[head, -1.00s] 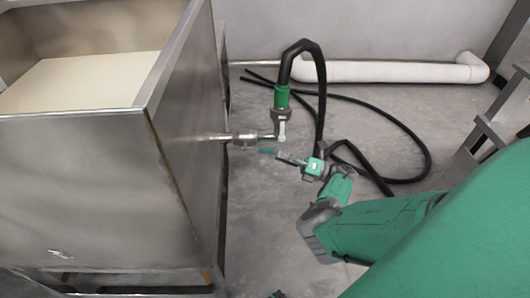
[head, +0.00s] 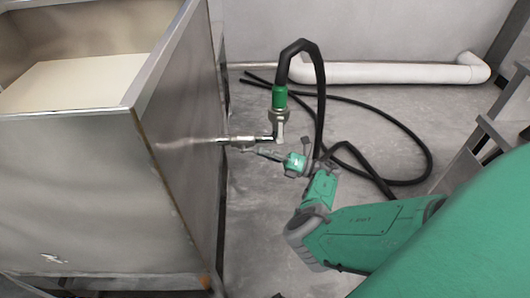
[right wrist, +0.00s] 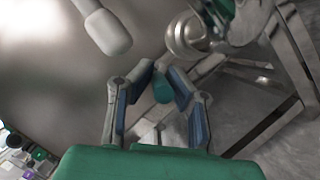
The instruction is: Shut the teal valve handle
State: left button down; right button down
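The teal valve handle (right wrist: 162,87) shows in the right wrist view as a short rounded piece between the two fingers of my right gripper (right wrist: 162,72). The fingers bend inward on either side of it, with a narrow gap left between their tips; firm contact does not show. In the head view, my right gripper (head: 266,153) is just below and right of the metal pipe and valve body (head: 241,141), pointing left. The handle is mostly hidden there by the fingers. My left gripper is not in view.
A large metal bin (head: 75,180) stands on the left. A green hose fitting (head: 279,97) with a black hose (head: 322,85) rises just above my gripper. A white pipe (head: 390,72) runs along the wall. A metal frame (head: 480,150) stands at right.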

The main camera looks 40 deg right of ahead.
jog(key=shift+d+f, duration=0.1)
jog(key=shift+d, duration=0.05)
jog(key=shift+f+m+t, duration=0.4)
jog(key=shift+f+t, duration=0.1)
jog(key=shift+t, duration=0.4)
jog(key=shift+w+f+m+t+y, duration=0.1)
jog(key=shift+f+m+t+y, duration=0.65)
jog(key=shift+t, duration=0.45)
jog(key=c, duration=1.6)
grip_release()
jog(key=shift+r, duration=0.1)
jog(key=shift+o, duration=0.2)
jog(key=shift+a, duration=0.25)
